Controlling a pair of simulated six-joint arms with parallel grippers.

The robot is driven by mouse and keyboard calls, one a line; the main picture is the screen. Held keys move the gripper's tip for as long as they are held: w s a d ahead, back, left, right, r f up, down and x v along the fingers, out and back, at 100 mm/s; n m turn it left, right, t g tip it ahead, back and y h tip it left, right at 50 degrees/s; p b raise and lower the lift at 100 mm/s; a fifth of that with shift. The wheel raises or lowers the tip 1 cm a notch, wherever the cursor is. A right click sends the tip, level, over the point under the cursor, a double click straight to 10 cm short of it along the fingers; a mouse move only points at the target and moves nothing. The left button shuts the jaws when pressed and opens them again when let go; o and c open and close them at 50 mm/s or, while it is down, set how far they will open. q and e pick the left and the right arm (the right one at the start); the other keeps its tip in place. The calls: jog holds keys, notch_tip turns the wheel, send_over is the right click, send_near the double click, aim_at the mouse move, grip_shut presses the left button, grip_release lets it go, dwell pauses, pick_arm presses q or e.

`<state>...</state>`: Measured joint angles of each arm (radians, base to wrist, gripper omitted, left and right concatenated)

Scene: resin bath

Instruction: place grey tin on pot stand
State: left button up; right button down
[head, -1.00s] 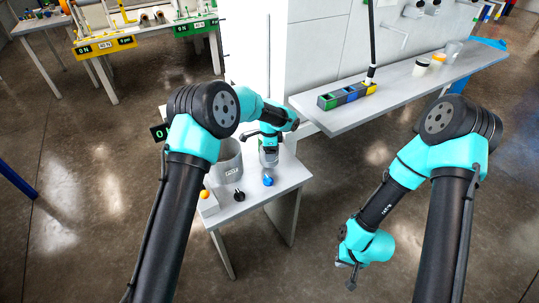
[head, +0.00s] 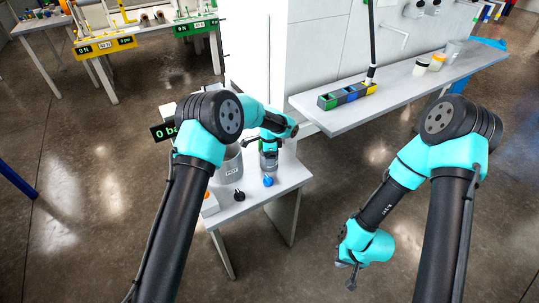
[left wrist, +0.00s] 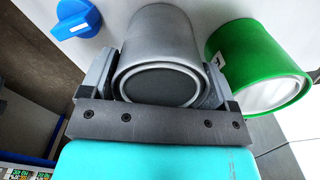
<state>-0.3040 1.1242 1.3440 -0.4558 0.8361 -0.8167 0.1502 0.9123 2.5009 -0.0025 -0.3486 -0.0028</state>
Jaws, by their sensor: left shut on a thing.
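The grey tin (left wrist: 160,40) is between the two dark fingers of my left gripper (left wrist: 165,80) in the left wrist view, its round end facing the camera. In the head view my left gripper (head: 269,149) is shut on it above the small white table, behind the blue knob; whether the tin touches the tabletop I cannot tell. My right gripper (head: 352,279) hangs low over the floor, away from the table; its fingers are too small to read. I cannot make out a pot stand. A grey cylinder marked POT (head: 230,167) stands left of the left gripper.
A green tin (left wrist: 258,62) is close beside the grey tin. A blue knob (head: 268,180) and a black knob (head: 239,195) are at the white table's (head: 280,187) front. A wall shelf (head: 405,85) holds a coloured block and several cups.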

pick_arm(q)
jog(key=shift+f, duration=0.15)
jog(key=o, duration=0.7)
jog(key=shift+c, duration=0.2)
notch_tip(320, 180, up, 12)
dwell(0.4)
